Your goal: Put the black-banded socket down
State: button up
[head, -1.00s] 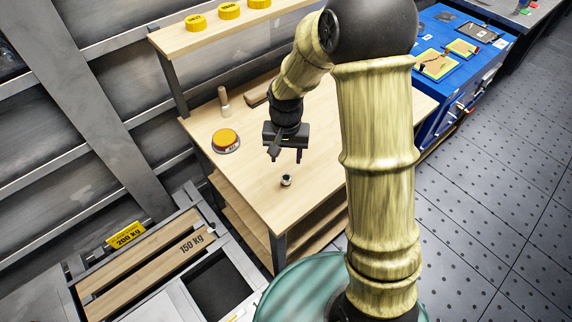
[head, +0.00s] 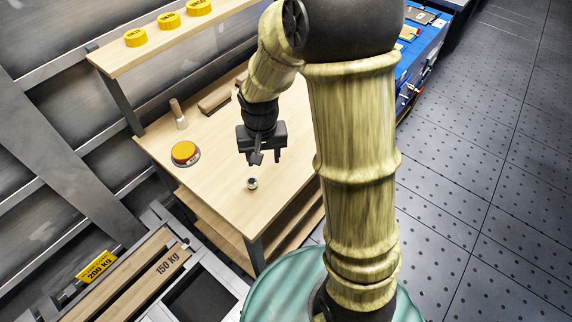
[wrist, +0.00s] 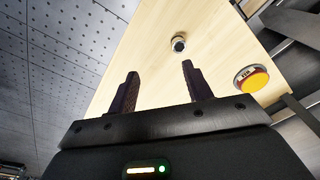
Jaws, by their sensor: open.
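The small socket (head: 252,183) stands on the wooden workbench (head: 215,160), near its front edge. It is silvery with a dark band and also shows in the wrist view (wrist: 178,43), standing apart from the fingers. My gripper (head: 264,158) is open and empty. In the head view it hangs above the bench, a little above and behind the socket. In the wrist view the two fingers (wrist: 158,85) are spread wide with nothing between them.
An orange-topped round button (head: 185,152) sits on the bench to the left. A wooden-handled tool (head: 178,112) stands behind it. A shelf (head: 160,38) with yellow round items runs above the back. A blue cabinet (head: 425,60) is at right. Bench space around the socket is clear.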

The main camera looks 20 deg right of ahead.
jog(key=s+d+r+t, duration=0.1)
jog(key=s+d, duration=0.2)
jog(key=s, duration=0.1)
jog(key=s+d+r+n, duration=0.1)
jog(key=s+d+r, duration=0.1)
jog(key=s, duration=0.3)
jog(key=shift+d+r+t, duration=0.25)
jog(key=shift+d+t, duration=0.15)
jog(key=shift+d, duration=0.05)
